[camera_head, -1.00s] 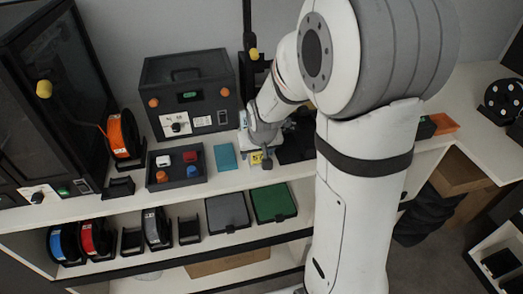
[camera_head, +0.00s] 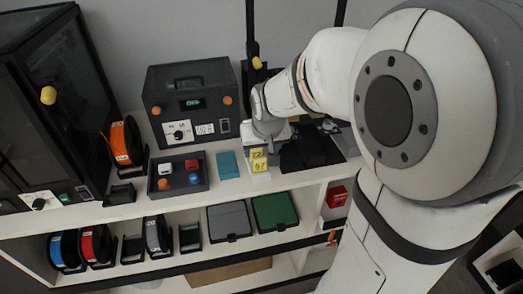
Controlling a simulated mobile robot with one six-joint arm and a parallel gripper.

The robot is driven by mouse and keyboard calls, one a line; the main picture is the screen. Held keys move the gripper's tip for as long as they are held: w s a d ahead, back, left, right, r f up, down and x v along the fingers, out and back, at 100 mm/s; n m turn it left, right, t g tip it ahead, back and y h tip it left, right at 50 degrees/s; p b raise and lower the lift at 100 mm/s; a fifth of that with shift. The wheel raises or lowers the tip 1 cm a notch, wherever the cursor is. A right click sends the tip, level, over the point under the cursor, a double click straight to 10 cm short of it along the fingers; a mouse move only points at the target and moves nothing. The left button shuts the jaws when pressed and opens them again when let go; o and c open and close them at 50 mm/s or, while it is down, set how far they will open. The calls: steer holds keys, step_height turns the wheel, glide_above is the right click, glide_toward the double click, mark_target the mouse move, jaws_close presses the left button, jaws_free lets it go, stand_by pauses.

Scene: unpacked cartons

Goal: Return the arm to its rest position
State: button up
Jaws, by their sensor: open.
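My white arm rises from the lower right and reaches left over the worktop, with its large round joint filling the right side of the head view. My gripper (camera_head: 270,132) is at the arm's far end, over the worktop (camera_head: 232,189) between the black box and the dark flat item. It is small and partly hidden by my wrist, and its fingertips are hard to make out. It is open, and I see nothing held in it. Yellow tags (camera_head: 259,160) marked with black characters stand just below it. I cannot tell whether it touches anything there.
A black box with dials (camera_head: 190,100) stands left of my gripper. A dark tray (camera_head: 178,189) holds several small blocks, near a teal card (camera_head: 228,165). A black post (camera_head: 252,40) rises behind the wrist. Spools and grey and green (camera_head: 275,211) cases sit on the lower shelf.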

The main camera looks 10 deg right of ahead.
steer(key=s+r, duration=0.1)
steer(key=s, duration=0.8)
steer(key=s+d+r+g, duration=0.1)
steer(key=s+r, duration=0.1)
steer(key=s, duration=0.7)
steer(key=shift+d+r+g, duration=0.15)
steer(key=shift+r+g, duration=0.15)
